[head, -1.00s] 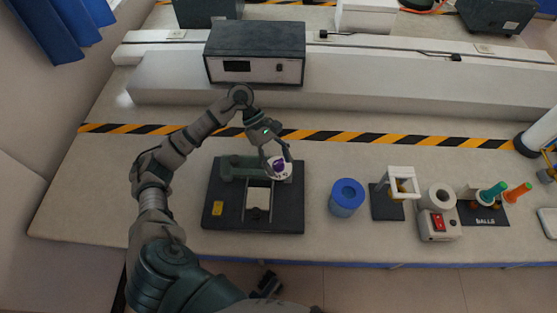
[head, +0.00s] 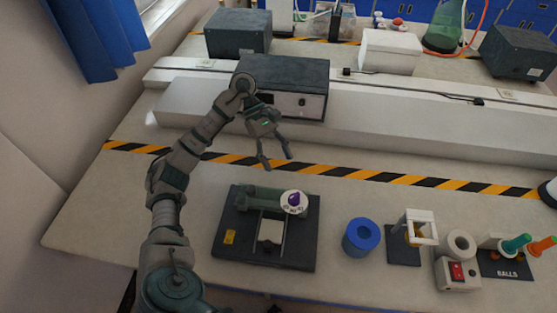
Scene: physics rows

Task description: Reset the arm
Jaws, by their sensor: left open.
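My left arm comes in from the left and reaches over the bench. My left gripper (head: 275,163) is open and empty, its fingers pointing down above the striped tape. It is apart from the black-based device (head: 228,250) in front of it. That device carries a green body and a round white dial with a purple centre (head: 294,201). My right gripper does not show.
A blue cylinder (head: 361,238), a white frame on a black base (head: 419,228), a white unit with a red switch (head: 457,268) and a "BALLS" plate (head: 504,266) stand to the right. A dark box instrument (head: 316,88) stands behind the gripper. Bare bench lies left of the device.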

